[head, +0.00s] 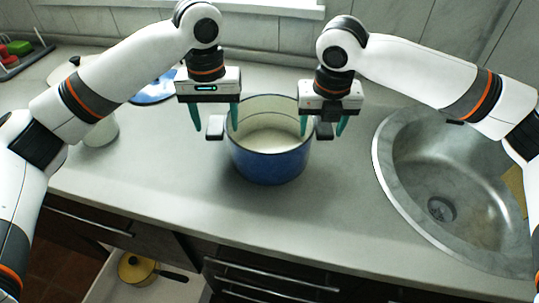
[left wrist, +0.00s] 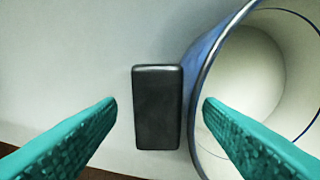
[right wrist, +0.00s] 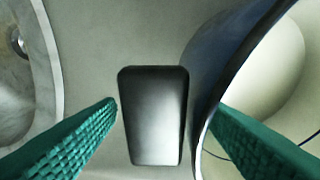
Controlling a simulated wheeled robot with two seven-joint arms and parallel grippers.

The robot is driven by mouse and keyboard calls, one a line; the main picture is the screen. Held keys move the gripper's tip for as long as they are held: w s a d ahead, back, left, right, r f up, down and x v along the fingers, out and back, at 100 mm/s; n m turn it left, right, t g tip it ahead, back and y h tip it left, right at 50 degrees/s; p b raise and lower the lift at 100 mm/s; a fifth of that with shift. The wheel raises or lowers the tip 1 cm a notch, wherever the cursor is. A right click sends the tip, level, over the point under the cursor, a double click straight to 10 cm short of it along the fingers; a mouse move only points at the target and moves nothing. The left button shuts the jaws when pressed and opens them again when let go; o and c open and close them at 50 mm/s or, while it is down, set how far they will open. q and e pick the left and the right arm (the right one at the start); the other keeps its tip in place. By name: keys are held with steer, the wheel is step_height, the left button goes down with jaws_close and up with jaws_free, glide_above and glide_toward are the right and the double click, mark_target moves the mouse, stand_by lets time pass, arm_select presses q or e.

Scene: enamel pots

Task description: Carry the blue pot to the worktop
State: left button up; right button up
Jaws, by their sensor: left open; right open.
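The blue pot (head: 268,165) stands upright on the grey worktop (head: 330,215), its inside white and empty. It has a dark handle on each side. My left gripper (head: 215,118) is open above the left handle (left wrist: 157,107), which shows between its fingers in the left wrist view; one finger is over the pot's mouth. My right gripper (head: 322,125) is open above the right handle (right wrist: 153,115), which shows between its fingers in the right wrist view. Neither gripper is closed on a handle.
A round metal sink (head: 455,190) lies to the right of the pot. A yellow pan (head: 136,268) sits in an open drawer below the counter's front edge. A blue-rimmed lid or plate (head: 153,92) and a white container (head: 102,131) are at the left. The worktop in front of the pot is clear.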

arm_select(q)
step_height(320, 180, up, 10)
arm_select(e)
step_height(320, 180, up, 12)
steer(key=s, duration=0.2)
stand_by(0.4)
steer(key=shift+f, duration=0.1)
stand_by(0.3)
